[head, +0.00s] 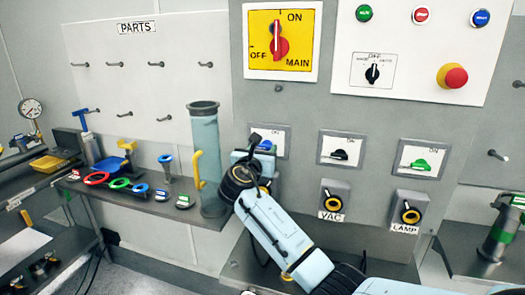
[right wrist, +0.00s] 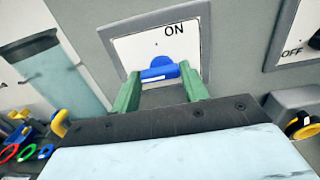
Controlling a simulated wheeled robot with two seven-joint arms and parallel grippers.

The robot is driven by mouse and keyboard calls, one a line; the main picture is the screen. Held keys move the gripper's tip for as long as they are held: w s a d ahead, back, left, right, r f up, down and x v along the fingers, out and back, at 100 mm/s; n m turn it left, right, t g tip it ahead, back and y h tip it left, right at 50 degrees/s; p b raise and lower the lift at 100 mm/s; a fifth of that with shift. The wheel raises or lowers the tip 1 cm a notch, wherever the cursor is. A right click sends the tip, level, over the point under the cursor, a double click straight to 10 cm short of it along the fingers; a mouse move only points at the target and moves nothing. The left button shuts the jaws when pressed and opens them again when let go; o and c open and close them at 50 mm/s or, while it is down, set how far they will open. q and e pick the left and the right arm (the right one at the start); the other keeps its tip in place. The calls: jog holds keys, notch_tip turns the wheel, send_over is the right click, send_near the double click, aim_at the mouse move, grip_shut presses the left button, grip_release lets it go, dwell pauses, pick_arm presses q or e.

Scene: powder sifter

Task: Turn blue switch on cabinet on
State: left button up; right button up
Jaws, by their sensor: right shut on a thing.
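The blue switch (head: 265,145) sits on a white plate on the grey cabinet (head: 300,105). In the head view my right gripper (head: 258,154) hides most of it. In the right wrist view the blue switch (right wrist: 160,72) shows between the green fingertips of my right gripper (right wrist: 163,88), which is shut on its handle. The handle lies nearly level, tilted slightly up to the right. The ON label is above it, to the right; no OFF label for it is readable. My left gripper is not in view.
A black switch (head: 340,154) and a green switch (head: 420,164) are to the right, above the VAC knob (head: 332,200) and LAMP knob (head: 410,212). A tall clear cylinder (head: 205,130) stands close left of my right gripper, on a shelf with small parts.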

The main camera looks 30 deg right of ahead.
dwell(0.3)
jog(key=m, duration=0.7)
jog(key=shift+m, duration=0.3)
jog(key=m+b, duration=0.2)
jog(key=m, duration=0.3)
jog(key=shift+s+m+b, duration=0.1)
jog(key=shift+m+b, duration=0.2)
jog(key=shift+b, duration=0.1)
jog(key=m+b, duration=0.2)
jog(key=m, duration=0.2)
jog(key=shift+d+m+b, duration=0.1)
jog(key=shift+m+b, duration=0.2)
jog(key=o, duration=1)
jog(key=shift+s, duration=0.1)
